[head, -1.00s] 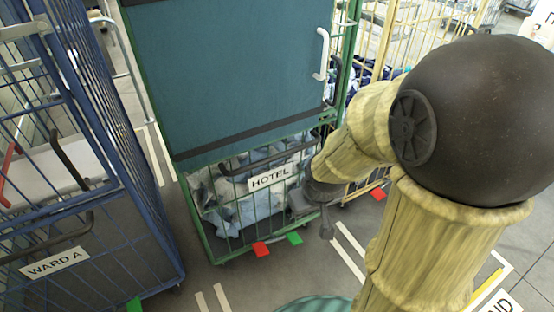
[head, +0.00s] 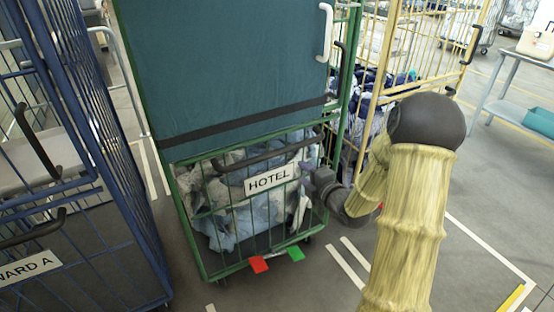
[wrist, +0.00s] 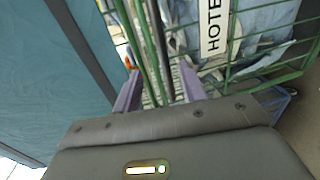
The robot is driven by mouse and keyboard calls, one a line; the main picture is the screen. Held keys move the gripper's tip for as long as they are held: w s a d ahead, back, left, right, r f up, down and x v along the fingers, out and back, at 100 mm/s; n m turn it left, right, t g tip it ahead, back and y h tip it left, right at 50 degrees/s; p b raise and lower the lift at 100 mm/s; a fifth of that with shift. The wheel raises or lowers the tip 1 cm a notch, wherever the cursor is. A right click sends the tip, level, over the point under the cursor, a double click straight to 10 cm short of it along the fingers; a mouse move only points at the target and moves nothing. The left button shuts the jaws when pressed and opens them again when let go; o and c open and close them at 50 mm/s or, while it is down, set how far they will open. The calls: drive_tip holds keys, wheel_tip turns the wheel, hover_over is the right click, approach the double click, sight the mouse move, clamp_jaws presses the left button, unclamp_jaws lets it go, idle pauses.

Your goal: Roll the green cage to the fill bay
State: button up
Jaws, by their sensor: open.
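The green cage (head: 190,225) stands upright in the middle of the head view. It has a teal cover, a HOTEL label (head: 269,179), a dark horizontal handle (head: 250,162) and pale linen inside. Red and green pedals show at its base. My gripper (head: 318,180) is at the cage's lower front right corner, just right of the label. In the wrist view, my gripper (wrist: 160,88) is open, with green bars and a dark bar (wrist: 160,45) showing between or just beyond its fingers. I cannot tell whether the fingers touch them. No sign naming the fill bay is readable.
A blue cage (head: 100,200) marked WARD A stands close on the left. A yellow cage (head: 395,60) with dark linen stands behind right. A table (head: 505,110) is at the far right. Floor lines (head: 490,245) and open floor lie at right.

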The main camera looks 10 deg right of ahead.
sight(279, 154)
drive_tip(key=shift+r, duration=0.1)
drive_tip(key=p+x, duration=0.1)
drive_tip(key=x, duration=1.6)
drive_tip(key=shift+w+a, duration=0.1)
drive_tip(key=shift+w, duration=0.05)
drive_tip(key=shift+c, duration=0.2)
clamp_jaws()
